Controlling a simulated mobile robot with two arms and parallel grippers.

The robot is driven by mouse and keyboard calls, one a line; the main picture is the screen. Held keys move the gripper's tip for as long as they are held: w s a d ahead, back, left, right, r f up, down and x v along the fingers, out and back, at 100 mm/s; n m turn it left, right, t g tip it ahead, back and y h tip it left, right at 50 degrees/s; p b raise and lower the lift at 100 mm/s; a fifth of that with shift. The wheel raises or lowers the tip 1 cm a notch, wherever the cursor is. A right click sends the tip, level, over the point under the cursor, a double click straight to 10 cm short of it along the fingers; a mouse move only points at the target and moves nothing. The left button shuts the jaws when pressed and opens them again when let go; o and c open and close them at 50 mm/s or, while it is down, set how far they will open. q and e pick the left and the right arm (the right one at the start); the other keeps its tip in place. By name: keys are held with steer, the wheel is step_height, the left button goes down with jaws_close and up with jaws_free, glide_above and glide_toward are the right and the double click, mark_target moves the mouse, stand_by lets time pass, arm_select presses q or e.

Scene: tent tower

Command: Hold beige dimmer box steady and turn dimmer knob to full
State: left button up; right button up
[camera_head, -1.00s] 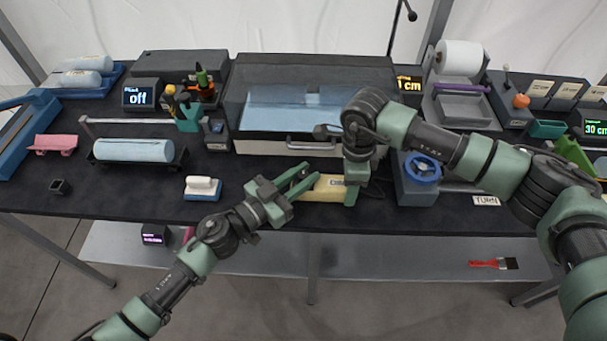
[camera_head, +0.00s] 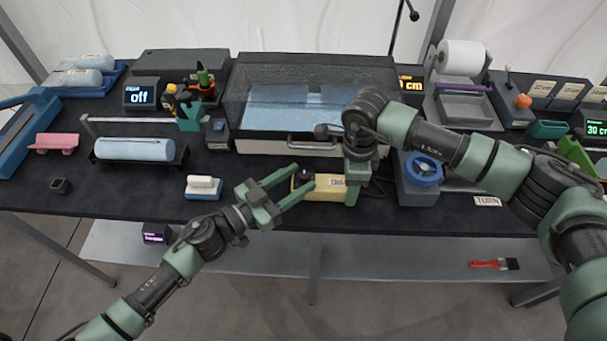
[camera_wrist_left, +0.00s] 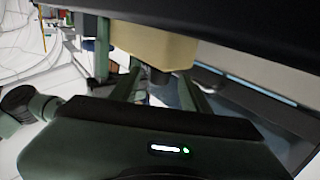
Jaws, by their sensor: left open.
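The beige dimmer box (camera_head: 328,187) lies near the table's front edge, its label partly covered. Its dark knob (camera_head: 305,178) shows at the box's left end. My left gripper (camera_head: 303,176) is open, its fingertips close to the knob from the front left. In the left wrist view the dark knob (camera_wrist_left: 159,77) shows between the two fingers, under the beige box (camera_wrist_left: 155,43). Contact with the knob cannot be made out. My right gripper (camera_head: 354,183) points down at the box's right end. One finger covers part of the box; its grip on it is not clear.
A glass-fronted tank (camera_head: 310,100) with a handle stands behind the box. A blue handwheel unit (camera_head: 420,180) is close on the right. A white-topped blue block (camera_head: 203,187) lies to the left. Dark table top is free between that block and the box.

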arm_select(q)
steer(key=v, duration=0.9)
steer(key=shift+s+a, duration=0.2)
steer(key=shift+a, duration=0.05)
steer(key=s+d+r+m+g+y, duration=0.1)
steer(key=d+r+m+g, duration=0.5)
steer(key=m, duration=0.9)
steer(key=s+d+r+m+g, duration=0.1)
steer(key=d+r+m+g, duration=0.5)
steer(key=m, duration=0.9)
steer(key=w+a+m+t+y, duration=0.2)
steer(key=w+a+m+y, duration=0.6)
steer(key=m, duration=0.2)
steer(key=shift+m, duration=0.3)
steer(key=x, duration=1.1)
steer(key=shift+d, duration=0.1)
